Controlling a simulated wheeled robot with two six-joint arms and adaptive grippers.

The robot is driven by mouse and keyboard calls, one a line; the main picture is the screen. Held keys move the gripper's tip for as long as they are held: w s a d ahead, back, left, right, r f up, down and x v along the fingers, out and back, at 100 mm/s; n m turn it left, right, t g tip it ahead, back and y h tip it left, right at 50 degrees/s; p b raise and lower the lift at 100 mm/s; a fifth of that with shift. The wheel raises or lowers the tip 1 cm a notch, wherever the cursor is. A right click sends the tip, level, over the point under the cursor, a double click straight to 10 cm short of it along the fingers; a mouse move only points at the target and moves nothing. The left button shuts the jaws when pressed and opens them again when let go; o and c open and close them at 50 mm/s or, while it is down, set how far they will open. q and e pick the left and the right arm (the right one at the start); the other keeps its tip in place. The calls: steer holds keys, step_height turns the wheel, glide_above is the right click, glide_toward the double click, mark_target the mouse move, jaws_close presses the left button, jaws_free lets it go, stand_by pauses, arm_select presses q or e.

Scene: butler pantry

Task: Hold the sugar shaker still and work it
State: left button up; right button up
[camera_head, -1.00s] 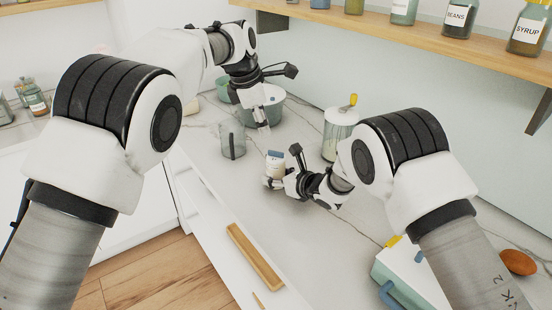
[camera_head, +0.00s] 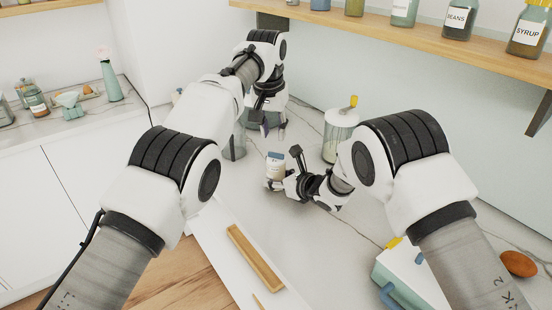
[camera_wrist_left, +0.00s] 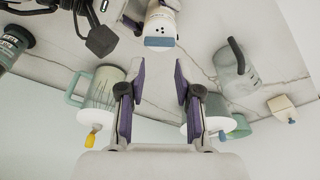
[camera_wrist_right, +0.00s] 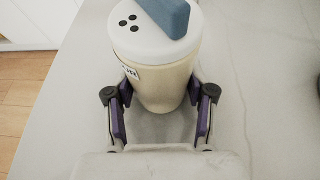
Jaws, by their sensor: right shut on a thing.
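The sugar shaker (camera_head: 277,165) stands upright on the counter, with a cream body and a white cap. In the right wrist view its cap (camera_wrist_right: 140,38) shows three dark holes and a blue lever (camera_wrist_right: 168,15). My right gripper (camera_wrist_right: 160,105) is shut on its body, one finger on each side; the label is partly hidden. My left gripper (camera_head: 272,128) points down behind the shaker, apart from it. In the left wrist view its two purple-padded fingers (camera_wrist_left: 159,75) are spread and empty, with the shaker's blue lever (camera_wrist_left: 159,42) just beyond the tips.
A glass jar with a yellow knob (camera_head: 340,128) stands right of the shaker. A grey jug (camera_head: 235,142) stands left, partly behind my left arm. A pale green box with a blue handle (camera_head: 408,275) is at the front right. A jar shelf (camera_head: 440,45) overhangs the back.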

mark_target(276, 156)
arm_select(q)
steer(key=shift+w+d+f, duration=0.1)
steer(key=shift+w+f, duration=0.1)
steer(key=shift+f, duration=1.05)
steer(key=shift+w+d+f, duration=0.1)
steer(key=shift+w+f, duration=0.1)
steer(key=shift+f, duration=1)
steer(key=shift+w+d+f, duration=0.1)
steer(key=shift+w+f, duration=0.1)
steer(key=shift+f, duration=1.05)
steer(key=shift+o, duration=1.2)
steer(key=shift+f, duration=0.1)
steer(key=shift+c, duration=0.8)
steer(key=r, duration=0.2)
steer(key=s+r, duration=0.1)
steer(key=r, duration=0.5)
steer(key=shift+s+a, duration=0.3)
steer(key=shift+c, duration=0.4)
steer(key=shift+w+d+f, duration=0.1)
steer(key=shift+w+f, duration=0.15)
steer(key=shift+f, duration=0.85)
steer(key=shift+w+d+f, duration=0.1)
steer(key=shift+w+f, duration=0.15)
steer(key=shift+f, duration=0.85)
steer(key=shift+w+d+f, duration=0.1)
steer(key=shift+w+f, duration=0.15)
steer(key=shift+f, duration=1.5)
